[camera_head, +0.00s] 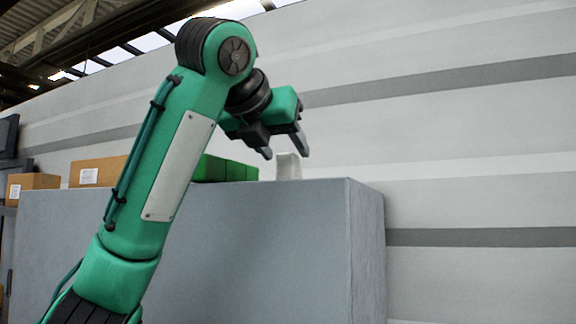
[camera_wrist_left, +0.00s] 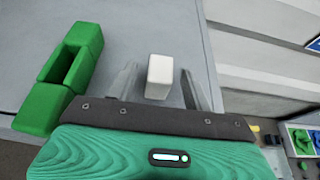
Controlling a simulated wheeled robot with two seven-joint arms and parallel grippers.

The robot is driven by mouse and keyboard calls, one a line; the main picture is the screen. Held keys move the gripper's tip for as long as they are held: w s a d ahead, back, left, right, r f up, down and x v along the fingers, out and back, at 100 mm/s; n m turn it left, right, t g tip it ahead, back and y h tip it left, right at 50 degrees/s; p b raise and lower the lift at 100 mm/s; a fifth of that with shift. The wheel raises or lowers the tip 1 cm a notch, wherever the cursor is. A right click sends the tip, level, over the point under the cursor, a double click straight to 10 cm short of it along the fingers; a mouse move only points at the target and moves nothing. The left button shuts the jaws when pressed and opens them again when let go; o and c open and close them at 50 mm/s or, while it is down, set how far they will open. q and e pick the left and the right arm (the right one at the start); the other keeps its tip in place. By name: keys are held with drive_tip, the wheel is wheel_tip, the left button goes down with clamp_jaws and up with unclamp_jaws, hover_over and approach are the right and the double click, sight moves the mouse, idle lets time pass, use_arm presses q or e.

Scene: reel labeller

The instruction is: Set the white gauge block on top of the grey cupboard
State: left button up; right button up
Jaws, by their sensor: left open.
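The white gauge block (camera_head: 288,167) stands upright on top of the grey cupboard (camera_head: 290,240), near its right end. My left gripper (camera_head: 287,154) is open, just above and around the block in the head view. In the left wrist view the white block (camera_wrist_left: 160,75) stands between the two open fingers (camera_wrist_left: 158,82), with a visible gap on each side. The cupboard top (camera_wrist_left: 150,25) shows there as a flat grey surface. My right gripper is in neither view.
Green blocks (camera_head: 225,169) sit on the cupboard top left of the white block; the wrist view shows them as a hollow green shape (camera_wrist_left: 75,60). Cardboard boxes (camera_head: 97,172) stand farther left. A pale wall (camera_head: 480,150) rises behind. The cupboard's right edge is close to the block.

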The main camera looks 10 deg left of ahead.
use_arm(q)
drive_tip(key=b+v, duration=0.3)
drive_tip(key=v, duration=0.5)
drive_tip(key=shift+s, duration=0.4)
drive_tip(key=shift+a+r, duration=0.1)
